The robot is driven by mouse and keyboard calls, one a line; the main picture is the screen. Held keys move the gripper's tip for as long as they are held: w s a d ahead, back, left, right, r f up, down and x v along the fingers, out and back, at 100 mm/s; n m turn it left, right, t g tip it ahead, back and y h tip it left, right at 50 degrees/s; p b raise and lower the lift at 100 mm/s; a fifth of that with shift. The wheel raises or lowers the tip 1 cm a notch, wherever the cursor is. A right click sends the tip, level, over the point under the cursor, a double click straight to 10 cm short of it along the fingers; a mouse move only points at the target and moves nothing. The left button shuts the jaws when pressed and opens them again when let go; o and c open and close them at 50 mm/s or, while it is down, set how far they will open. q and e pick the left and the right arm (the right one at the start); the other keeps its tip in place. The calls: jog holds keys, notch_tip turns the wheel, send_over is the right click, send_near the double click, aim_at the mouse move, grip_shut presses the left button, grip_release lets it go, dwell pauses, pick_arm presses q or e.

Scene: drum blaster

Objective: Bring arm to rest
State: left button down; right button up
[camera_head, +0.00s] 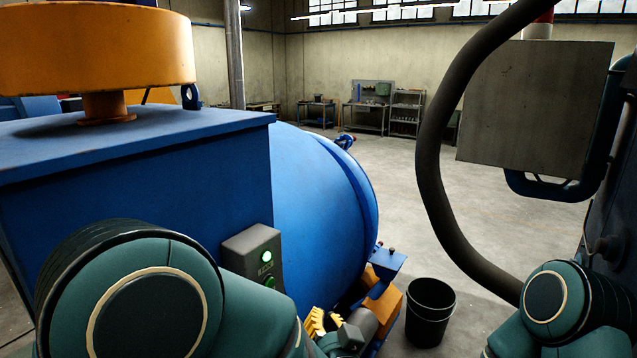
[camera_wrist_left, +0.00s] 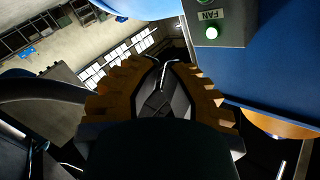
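My left arm comes in from the lower left in the head view, with its large teal joint in front of the blue machine (camera_head: 130,170). My left gripper (camera_head: 326,322) has yellow ribbed fingers and hangs low beside the machine's orange bracket (camera_head: 388,308). In the left wrist view the fingers of this gripper (camera_wrist_left: 164,66) curve in to meet at the tips, with no object visible between them. My right arm shows only a teal joint at the lower right of the head view. Its gripper is out of view.
A grey control box (camera_head: 253,255) with lit green buttons sits on the machine; its FAN label shows in the wrist view (camera_wrist_left: 215,22). A black bucket (camera_head: 430,310) stands right of my left gripper. A thick dark hose (camera_head: 432,165) curves down at right. Open floor lies behind.

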pick_arm(q)
jog(key=s+a+f+n+g+h, duration=0.1)
jog(key=a+f+g+h, duration=0.25)
jog(key=f, duration=0.65)
jog(key=a+f+n+g+h, duration=0.1)
jog(key=a+f+g+h, duration=0.2)
jog(key=f, duration=0.7)
jog(key=s+a+f+n+g+h, duration=0.1)
jog(key=s+a+f+n+g, duration=0.3)
jog(key=s+f+g, duration=0.6)
jog(key=s+f+b, duration=0.2)
jog(key=f+b, duration=0.3)
jog(key=f, duration=0.1)
jog(key=s+f+t+b, duration=0.1)
jog(key=s+f+b, duration=0.1)
jog(key=f+b, duration=0.4)
jog(key=shift+s+a+f+m, duration=0.3)
jog(key=shift+s+a+f, duration=0.05)
jog(key=shift+f, duration=0.45)
